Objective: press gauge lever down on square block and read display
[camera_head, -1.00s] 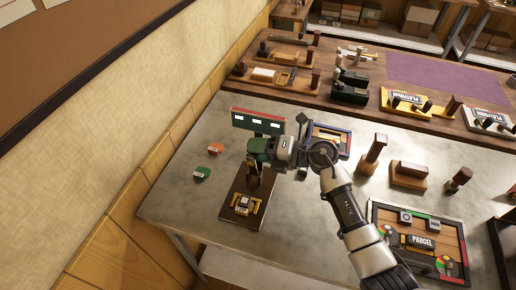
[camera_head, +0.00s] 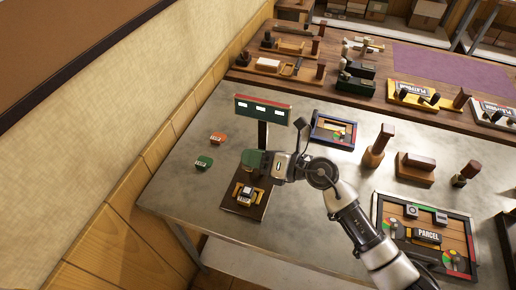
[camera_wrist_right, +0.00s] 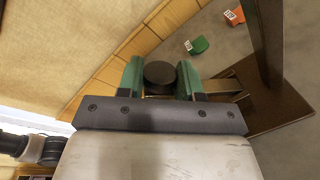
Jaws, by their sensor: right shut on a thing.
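I cannot read any values on the windows. A small block (camera_head: 246,193) with a pale top sits in a yellowish holder on the base. My right gripper (camera_head: 256,161) is in front of the post, above and behind the block. In the right wrist view its green fingers (camera_wrist_right: 160,80) are shut on a dark round knob (camera_wrist_right: 159,73), seemingly the lever's end. The gap between lever and block is hidden. My left gripper is not in view.
An orange tag (camera_head: 217,138) and a green tag (camera_head: 203,162) lie on the metal table left of the gauge. The wall runs along the left.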

